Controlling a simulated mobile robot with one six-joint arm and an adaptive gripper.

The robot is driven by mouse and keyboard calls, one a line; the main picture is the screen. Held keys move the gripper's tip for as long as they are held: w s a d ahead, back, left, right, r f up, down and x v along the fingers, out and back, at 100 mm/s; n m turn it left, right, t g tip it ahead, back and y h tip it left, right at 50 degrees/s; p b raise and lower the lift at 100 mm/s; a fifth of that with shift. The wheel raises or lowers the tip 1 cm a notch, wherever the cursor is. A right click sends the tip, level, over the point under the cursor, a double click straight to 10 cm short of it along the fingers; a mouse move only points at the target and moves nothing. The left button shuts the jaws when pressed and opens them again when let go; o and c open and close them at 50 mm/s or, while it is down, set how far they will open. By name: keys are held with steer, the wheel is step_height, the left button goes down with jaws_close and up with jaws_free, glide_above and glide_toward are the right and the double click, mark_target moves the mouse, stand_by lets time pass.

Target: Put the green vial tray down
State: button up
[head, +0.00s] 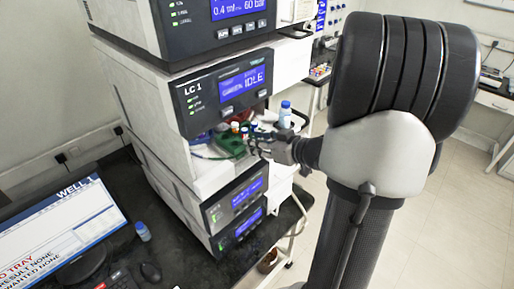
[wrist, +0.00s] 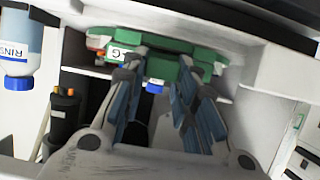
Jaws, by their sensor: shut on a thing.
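The green vial tray (head: 229,142) is in the open bay of the LC 1 stack in the head view, with small coloured vials around it. In the wrist view, the green tray (wrist: 162,68) lies across the fingertips and carries a white label with a G. My gripper (wrist: 158,72) is shut on the tray's near part; in the head view my gripper (head: 262,146) reaches into the bay from the right. The tray's underside is mostly hidden, so I cannot tell whether it touches the bay floor.
A bottle with a blue cap (head: 285,113) stands at the bay's right side; a rinse bottle (wrist: 17,60) shows in the wrist view. White bay walls (wrist: 278,70) are close around my gripper. A monitor (head: 62,228) and a small bottle (head: 142,231) are on the black bench.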

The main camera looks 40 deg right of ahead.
steer(key=shift+w+f, duration=0.2)
steer(key=shift+f, duration=0.1)
steer(key=shift+a+r, duration=0.1)
steer(key=shift+a, duration=0.05)
steer(key=o, duration=1.1)
steer(key=shift+s+r, duration=0.1)
steer(key=shift+s, duration=0.2)
steer(key=p+v, duration=0.3)
steer(key=v, duration=0.8)
steer(key=shift+s, duration=0.25)
